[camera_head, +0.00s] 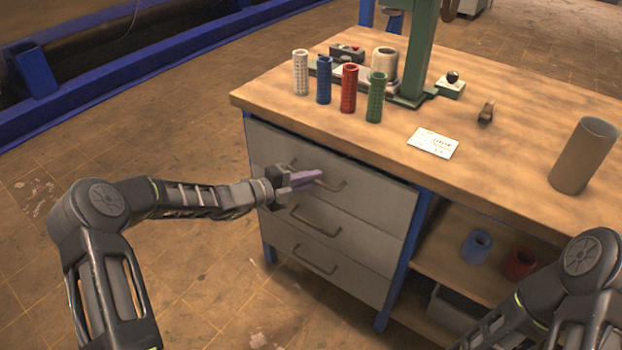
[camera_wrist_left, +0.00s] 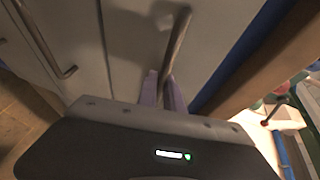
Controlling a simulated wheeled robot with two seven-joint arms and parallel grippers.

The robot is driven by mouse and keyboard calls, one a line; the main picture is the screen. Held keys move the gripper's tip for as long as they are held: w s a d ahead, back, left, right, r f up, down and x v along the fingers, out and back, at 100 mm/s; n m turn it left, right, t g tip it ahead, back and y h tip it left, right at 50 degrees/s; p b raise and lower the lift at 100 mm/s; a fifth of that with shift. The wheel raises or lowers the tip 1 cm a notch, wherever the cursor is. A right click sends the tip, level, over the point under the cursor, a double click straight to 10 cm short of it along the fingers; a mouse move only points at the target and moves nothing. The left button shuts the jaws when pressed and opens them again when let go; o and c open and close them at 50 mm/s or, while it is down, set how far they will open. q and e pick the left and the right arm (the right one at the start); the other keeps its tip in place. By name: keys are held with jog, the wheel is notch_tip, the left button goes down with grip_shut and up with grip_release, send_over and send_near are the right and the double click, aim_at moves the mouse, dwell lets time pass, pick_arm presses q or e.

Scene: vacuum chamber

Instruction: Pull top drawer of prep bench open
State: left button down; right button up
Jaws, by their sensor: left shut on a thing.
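The prep bench (camera_head: 470,130) has a wooden top and a stack of grey drawers at its left end. The top drawer (camera_head: 385,185) has a bar handle (camera_head: 334,184), and its front looks about flush with the drawers below. My left gripper (camera_head: 318,175) is at this handle, its purple fingers shut on it. In the left wrist view the fingers (camera_wrist_left: 162,92) close around the top drawer's bar handle (camera_wrist_left: 178,42). My right arm (camera_head: 570,290) shows at the lower right, but its gripper is out of view.
The middle drawer handle (camera_head: 315,222) and bottom drawer handle (camera_head: 314,260) lie below. White, blue, red and green cylinders stand on the bench, with a brown tube (camera_head: 584,156) at the right. An open shelf (camera_head: 450,258) holds cups. The floor (camera_head: 190,270) before the drawers is clear.

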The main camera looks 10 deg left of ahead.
pick_arm(q)
jog(key=s+a+p, duration=0.3)
jog(key=s+p, duration=0.1)
jog(key=s, duration=0.5)
jog(key=s+a+p, duration=0.4)
jog(key=s, duration=0.5)
jog(key=s+a+p, duration=0.3)
jog(key=s+p, duration=0.2)
jog(key=s, duration=0.4)
jog(key=shift+a, duration=0.4)
jog(key=shift+s, duration=0.1)
jog(key=c, duration=1.5)
grip_release()
